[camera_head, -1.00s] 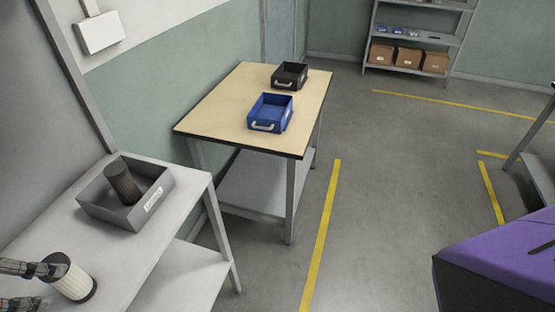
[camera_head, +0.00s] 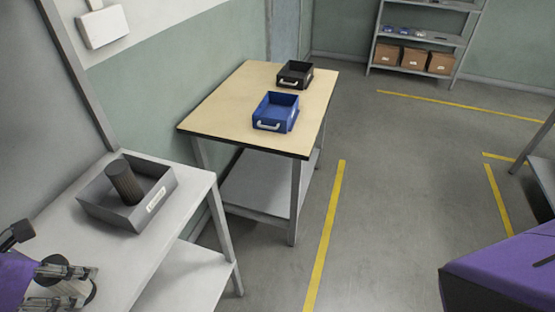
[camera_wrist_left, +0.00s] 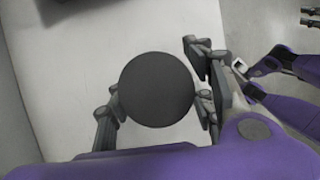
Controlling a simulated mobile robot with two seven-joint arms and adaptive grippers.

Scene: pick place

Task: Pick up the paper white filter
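The white filter (camera_head: 77,288) stands on the grey-white table at lower left in the head view, mostly hidden behind my left gripper (camera_head: 68,284). In the left wrist view its round dark cap (camera_wrist_left: 157,90) sits between the fingers of the left gripper (camera_wrist_left: 158,100). The fingers are spread around the filter, one side left and one side right. They look very close to it; whether they touch is not clear. Dark finger-like parts at the upper right edge of the wrist view seem to be my right gripper (camera_wrist_left: 310,18), cut off by the frame.
A grey tray (camera_head: 155,202) with a dark ribbed filter (camera_head: 125,182) stands farther along the same table (camera_head: 195,200). A wooden-topped table (camera_head: 222,110) behind bears a blue bin (camera_head: 275,112) and a black bin (camera_head: 295,75).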

